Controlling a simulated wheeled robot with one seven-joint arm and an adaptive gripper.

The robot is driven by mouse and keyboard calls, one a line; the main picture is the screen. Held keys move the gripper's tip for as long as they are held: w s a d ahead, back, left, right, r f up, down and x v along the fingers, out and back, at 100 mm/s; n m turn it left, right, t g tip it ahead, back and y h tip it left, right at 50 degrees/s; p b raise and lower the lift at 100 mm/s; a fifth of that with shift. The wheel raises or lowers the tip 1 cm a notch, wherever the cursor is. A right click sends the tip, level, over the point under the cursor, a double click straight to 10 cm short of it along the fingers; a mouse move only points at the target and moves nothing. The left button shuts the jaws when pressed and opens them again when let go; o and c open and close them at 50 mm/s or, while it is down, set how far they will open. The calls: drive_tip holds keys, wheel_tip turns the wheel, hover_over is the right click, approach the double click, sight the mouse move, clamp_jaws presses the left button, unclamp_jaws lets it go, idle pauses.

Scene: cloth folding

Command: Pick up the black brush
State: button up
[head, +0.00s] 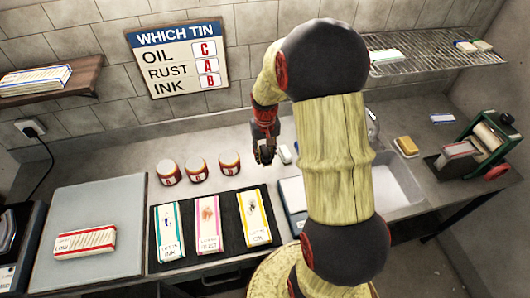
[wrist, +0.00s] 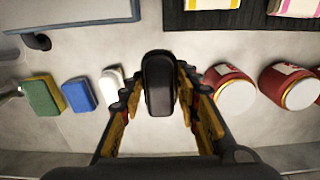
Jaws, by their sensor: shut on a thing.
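The black brush (wrist: 160,84) is a dark, rounded block between the fingertips of my gripper (wrist: 160,97) in the wrist view. The two yellow-and-black fingers are closed against its sides. In the head view my gripper (head: 265,152) is over the back of the counter, right of the red tins; the brush is hard to tell from the dark fingers there. I cannot tell whether the brush touches the counter.
A white block (wrist: 112,84), blue block (wrist: 79,95) and green sponge (wrist: 42,95) lie left of the brush in the wrist view. Red tins (wrist: 231,87) stand close on the right. A black mat (head: 180,197) holds packets. My arm partly hides the sink (head: 397,185).

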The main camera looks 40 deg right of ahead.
drive_tip(key=s+a+r, duration=0.3)
drive_tip(key=s+a, duration=0.2)
drive_tip(key=s, duration=0.1)
drive_tip(key=shift+s+a+r+p, duration=0.2)
drive_tip(key=shift+s+r+p, duration=0.05)
drive_tip(key=shift+s+p, duration=0.15)
